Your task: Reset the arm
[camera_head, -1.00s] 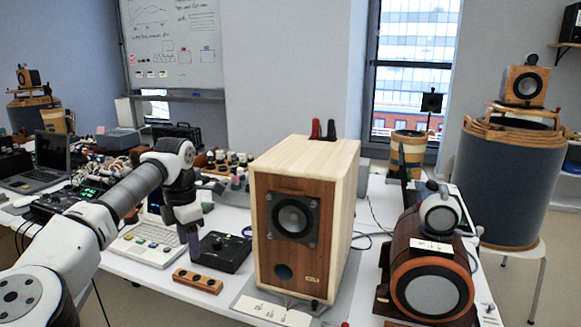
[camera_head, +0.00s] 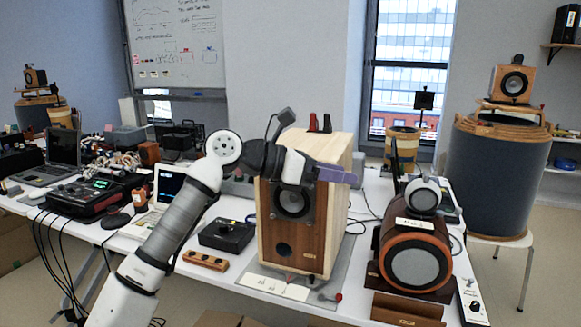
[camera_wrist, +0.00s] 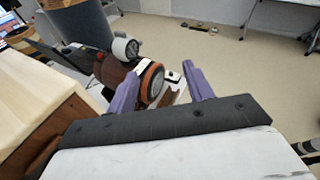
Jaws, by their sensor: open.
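My arm reaches up from the bottom of the head view and bends to the right at its white joint. My gripper (camera_head: 338,175), with purple fingers, points right in front of the upper part of the wooden speaker (camera_head: 305,247). In the wrist view my gripper (camera_wrist: 160,82) is open, with its two purple fingers apart and nothing held between them. The speaker's pale top (camera_wrist: 35,85) shows at the left of the wrist view. Whether any part of the arm touches the speaker cannot be told.
A black box (camera_head: 227,235) and a small wooden block (camera_head: 205,260) lie left of the wooden speaker. A big blue drum (camera_head: 497,185) stands at the right. Floor (camera_wrist: 235,60) shows beyond the fingers.

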